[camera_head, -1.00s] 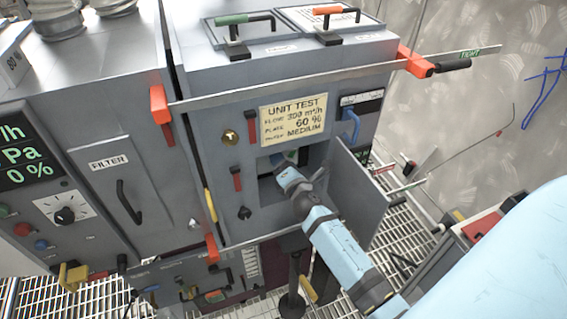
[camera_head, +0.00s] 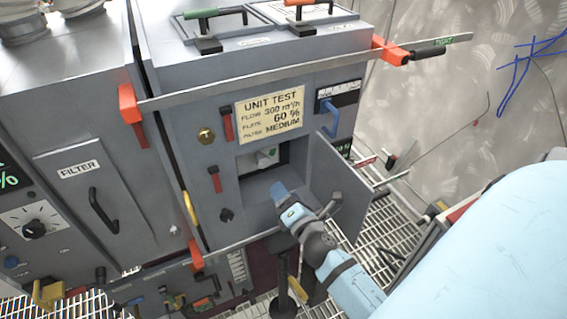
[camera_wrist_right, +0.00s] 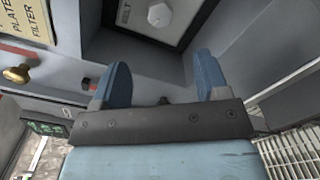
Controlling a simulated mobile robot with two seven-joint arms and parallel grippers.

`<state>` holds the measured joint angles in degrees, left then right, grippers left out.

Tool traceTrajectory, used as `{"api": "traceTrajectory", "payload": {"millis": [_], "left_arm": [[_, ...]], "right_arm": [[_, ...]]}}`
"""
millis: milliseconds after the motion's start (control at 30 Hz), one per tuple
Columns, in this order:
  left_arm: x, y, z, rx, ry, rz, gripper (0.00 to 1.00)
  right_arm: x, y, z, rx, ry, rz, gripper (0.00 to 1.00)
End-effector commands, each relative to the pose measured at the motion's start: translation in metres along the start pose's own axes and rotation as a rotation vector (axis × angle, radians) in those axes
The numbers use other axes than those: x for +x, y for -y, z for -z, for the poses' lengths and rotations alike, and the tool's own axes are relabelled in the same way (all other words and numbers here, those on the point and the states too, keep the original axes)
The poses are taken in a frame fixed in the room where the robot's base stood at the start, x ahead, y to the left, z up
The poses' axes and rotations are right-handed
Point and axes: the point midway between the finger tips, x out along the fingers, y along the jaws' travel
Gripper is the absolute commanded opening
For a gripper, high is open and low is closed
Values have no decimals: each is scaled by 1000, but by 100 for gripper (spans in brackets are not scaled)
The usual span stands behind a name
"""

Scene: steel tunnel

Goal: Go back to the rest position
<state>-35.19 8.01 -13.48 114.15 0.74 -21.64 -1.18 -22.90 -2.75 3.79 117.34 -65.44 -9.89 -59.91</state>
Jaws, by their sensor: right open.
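My right gripper (camera_head: 279,191) is outside the open compartment of the grey cabinet, in front of and below its square opening (camera_head: 262,160). In the right wrist view its two blue fingers (camera_wrist_right: 162,82) stand apart with nothing between them. Beyond them the wrist view shows the compartment's inside, with a white knob (camera_wrist_right: 160,15) on a dark-framed panel. My left gripper is in neither current view.
The compartment's grey door (camera_head: 340,187) stands open just right of my right gripper. A blue handle (camera_head: 327,118), a "UNIT TEST" label (camera_head: 270,115) and red levers (camera_head: 214,179) are on the cabinet front. Grating floor (camera_head: 390,240) lies below right.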

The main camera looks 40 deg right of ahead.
Motion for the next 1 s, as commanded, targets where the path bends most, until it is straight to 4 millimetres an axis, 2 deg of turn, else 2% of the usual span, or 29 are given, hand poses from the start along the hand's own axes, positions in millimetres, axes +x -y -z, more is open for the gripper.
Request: {"api": "traceTrajectory", "payload": {"millis": [433,567,667,733,900,1000], "left_arm": [[-1,0,1,0,-1,0,0],[-5,0,8,0,-1,0,0],[-13,0,19,1,-1,1,0],[-19,0,29,1,-2,2,0],[-32,2,49,2,-6,8,0],[-37,4,56,1,-7,11,0]], "right_arm": [[0,0,0,10,-3,2,68],[-8,0,8,159,-42,27,68],[-24,1,26,441,-109,92,68],[-42,4,44,713,-166,179,68],[-99,11,92,1360,-245,487,68],[-130,13,113,1636,-242,667,68]]}}
